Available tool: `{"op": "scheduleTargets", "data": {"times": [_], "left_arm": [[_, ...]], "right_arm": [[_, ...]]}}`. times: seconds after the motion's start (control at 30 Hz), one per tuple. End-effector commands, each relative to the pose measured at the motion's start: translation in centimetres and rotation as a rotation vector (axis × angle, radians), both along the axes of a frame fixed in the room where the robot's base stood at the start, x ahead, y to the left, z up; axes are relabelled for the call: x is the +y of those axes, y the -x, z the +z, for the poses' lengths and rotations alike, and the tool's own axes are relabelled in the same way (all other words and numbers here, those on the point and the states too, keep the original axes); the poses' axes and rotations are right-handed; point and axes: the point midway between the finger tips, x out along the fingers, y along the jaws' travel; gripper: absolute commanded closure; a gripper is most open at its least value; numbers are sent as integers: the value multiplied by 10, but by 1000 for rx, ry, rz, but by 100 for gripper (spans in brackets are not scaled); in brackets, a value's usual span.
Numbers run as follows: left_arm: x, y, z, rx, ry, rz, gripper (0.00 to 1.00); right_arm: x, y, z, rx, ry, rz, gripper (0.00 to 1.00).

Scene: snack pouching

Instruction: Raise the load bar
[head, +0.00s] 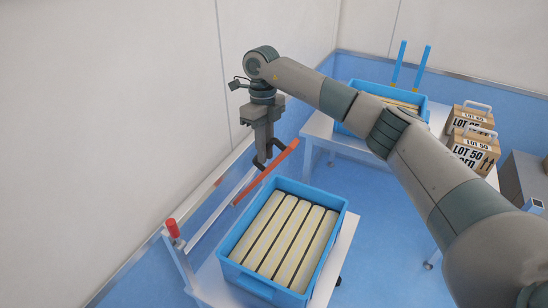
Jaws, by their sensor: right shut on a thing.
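A long orange-red bar (249,190), which looks like the load bar, slants along the left side of a white cart (336,262). My right gripper (268,164) comes down from above and is shut on this bar near its upper middle. The fingertips partly hide the bar where they meet it. A pale rail (222,209) runs beside the bar down to a post with a red knob (172,228). My left gripper is not in view.
A blue crate (341,228) with several long pale packs stands on the cart, right of the bar. A second blue crate (415,97) sits on a table (320,127) behind. Cartons marked LOT 50 (473,149) stand at the right. The wall (110,110) is close on the left.

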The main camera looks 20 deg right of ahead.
Motion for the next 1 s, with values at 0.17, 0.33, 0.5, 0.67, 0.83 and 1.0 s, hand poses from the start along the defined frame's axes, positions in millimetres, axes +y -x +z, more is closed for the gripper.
{"op": "scheduleTargets", "data": {"times": [0.17,0.33,0.5,0.67,0.83,1.0], "left_arm": [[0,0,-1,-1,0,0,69],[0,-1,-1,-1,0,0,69],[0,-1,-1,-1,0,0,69],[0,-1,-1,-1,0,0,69],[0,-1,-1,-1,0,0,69],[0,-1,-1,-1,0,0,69]], "right_arm": [[6,-7,6,13,14,-1,100],[6,-9,6,18,19,-1,100],[6,-9,6,17,18,-1,100],[6,-9,6,17,18,-1,77],[6,-8,5,20,20,0,68],[6,-8,5,20,20,1,68]]}}
